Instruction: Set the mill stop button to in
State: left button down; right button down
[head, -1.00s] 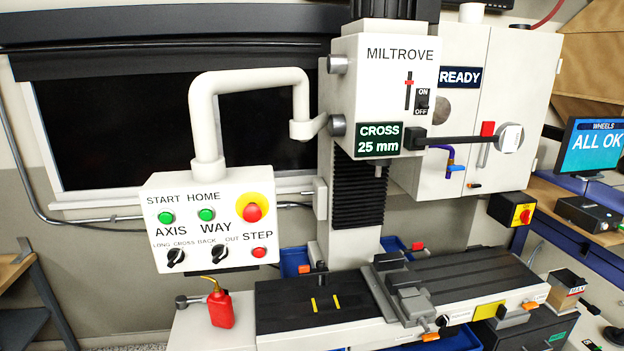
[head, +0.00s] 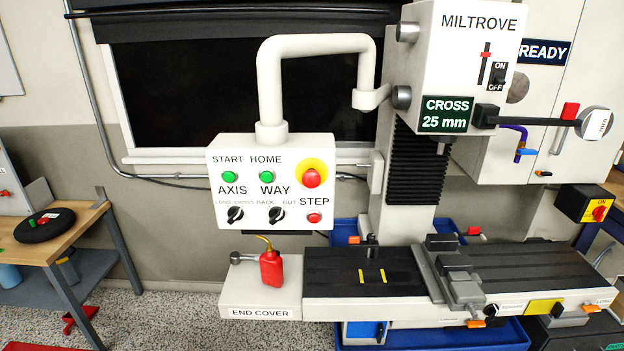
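The mill stop button (head: 312,177) is a red mushroom button on a yellow disc, at the upper right of the white control panel (head: 220,180). The panel hangs from a white bent arm beside the mill (head: 455,60). I cannot tell from this view whether the button is in or out. Green START (head: 229,177) and HOME (head: 266,177) buttons, two black knobs and a small red STEP button (head: 314,217) share the panel. Neither of my grippers is in view.
A red oil can (head: 271,269) stands on the end cover (head: 240,300) below the panel. The mill table (head: 530,275) extends to the right. A wooden bench (head: 80,222) with a black disc stands at the left. Speckled floor is open between bench and mill.

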aim_at(311, 178)
jog(key=u, duration=1.65)
jog(key=k+l, duration=0.45)
jog(key=k, duration=0.1)
